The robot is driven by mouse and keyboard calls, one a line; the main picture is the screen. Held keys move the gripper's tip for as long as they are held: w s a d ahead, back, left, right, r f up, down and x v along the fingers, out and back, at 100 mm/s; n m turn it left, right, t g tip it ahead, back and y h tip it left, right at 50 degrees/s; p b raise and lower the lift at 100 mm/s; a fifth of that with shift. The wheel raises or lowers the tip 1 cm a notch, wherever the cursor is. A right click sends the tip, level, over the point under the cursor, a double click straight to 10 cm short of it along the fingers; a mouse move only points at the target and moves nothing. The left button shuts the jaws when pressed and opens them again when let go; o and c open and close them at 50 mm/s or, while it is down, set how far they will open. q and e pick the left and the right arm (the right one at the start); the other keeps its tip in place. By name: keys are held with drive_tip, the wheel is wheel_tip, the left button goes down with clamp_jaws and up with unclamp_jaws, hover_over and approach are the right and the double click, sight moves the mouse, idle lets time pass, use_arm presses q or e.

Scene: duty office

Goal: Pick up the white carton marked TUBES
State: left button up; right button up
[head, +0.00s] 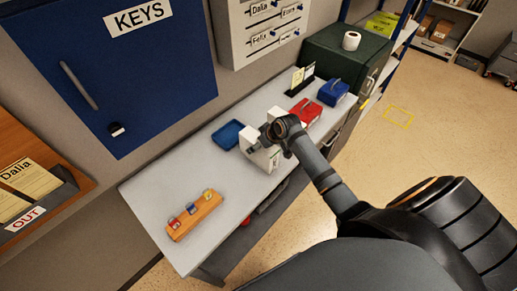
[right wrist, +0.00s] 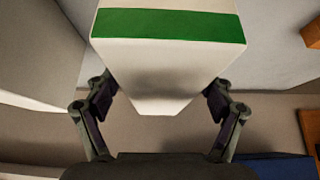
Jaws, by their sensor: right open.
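A white carton (head: 267,158) stands on the grey desk in the head view, partly hidden by my right gripper (head: 267,141). In the right wrist view a white carton (right wrist: 165,62) with a green band fills the middle. My right gripper (right wrist: 161,101) is open there, with one finger on each side of the carton. I cannot tell whether the fingers touch it. No TUBES marking is readable in either view. A second white item (head: 275,113) shows just behind the gripper. My left gripper is not in view.
On the desk (head: 160,190) are a blue tray (head: 227,135), a wooden block with coloured tags (head: 194,214), a red box (head: 305,113) and a blue box (head: 333,92). A blue key cabinet (head: 120,80) hangs above.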

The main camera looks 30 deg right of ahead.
drive_tip(key=x, duration=0.3)
drive_tip(key=shift+w+p, duration=0.1)
drive_tip(key=shift+p, duration=0.3)
drive_tip(key=shift+w+a+f, duration=0.15)
drive_tip(key=shift+f, duration=0.05)
drive_tip(key=c, duration=0.4)
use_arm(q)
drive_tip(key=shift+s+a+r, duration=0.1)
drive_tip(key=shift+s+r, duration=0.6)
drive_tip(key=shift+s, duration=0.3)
use_arm(e)
drive_tip(key=shift+r, duration=0.1)
drive_tip(key=c, duration=1)
